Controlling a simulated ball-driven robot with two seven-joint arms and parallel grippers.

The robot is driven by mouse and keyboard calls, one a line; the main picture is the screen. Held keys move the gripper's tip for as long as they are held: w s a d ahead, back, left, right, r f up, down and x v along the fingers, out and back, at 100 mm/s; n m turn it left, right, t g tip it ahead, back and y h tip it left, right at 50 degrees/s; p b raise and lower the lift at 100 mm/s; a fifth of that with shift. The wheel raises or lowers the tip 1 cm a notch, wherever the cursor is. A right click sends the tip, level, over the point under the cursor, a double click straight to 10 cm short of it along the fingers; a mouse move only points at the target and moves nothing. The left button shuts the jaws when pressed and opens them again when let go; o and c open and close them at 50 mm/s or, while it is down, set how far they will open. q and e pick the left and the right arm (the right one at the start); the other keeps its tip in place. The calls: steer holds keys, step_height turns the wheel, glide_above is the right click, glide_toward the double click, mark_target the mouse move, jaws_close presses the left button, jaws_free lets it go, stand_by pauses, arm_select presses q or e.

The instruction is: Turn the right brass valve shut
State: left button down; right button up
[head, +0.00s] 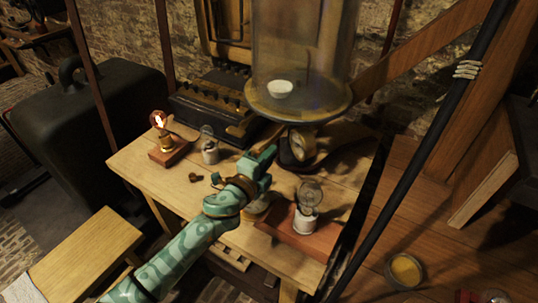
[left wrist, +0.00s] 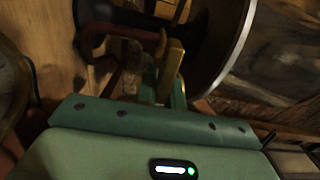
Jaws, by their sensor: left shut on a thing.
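My left gripper (head: 264,158) reaches across the wooden table to the front left of the bell-jar stand in the head view. Its jaws are shut on a small part at the foot of the stand. In the left wrist view a brass-coloured bar (left wrist: 172,70) stands at the jaws, and I take it to be the valve's handle. The wrist view is dark, and the fingers hide much of the valve, so its turn angle cannot be read. My right gripper is not in view.
Another bulb jar (head: 306,212) is on a reddish board (head: 318,242) at right.

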arm_select(q)
steer(key=shift+f, duration=0.25)
stand_by(0.3)
steer(key=c, duration=1.5)
jaws_free()
steer(key=shift+r, duration=0.1)
steer(key=shift+s, duration=0.15)
steer(key=shift+s+a, duration=0.3)
steer(key=p+v, duration=0.2)
steer(key=v, duration=1.3)
steer(key=shift+s+p, duration=0.15)
steer(key=shift+p, duration=0.15)
steer(key=shift+a, duration=0.15)
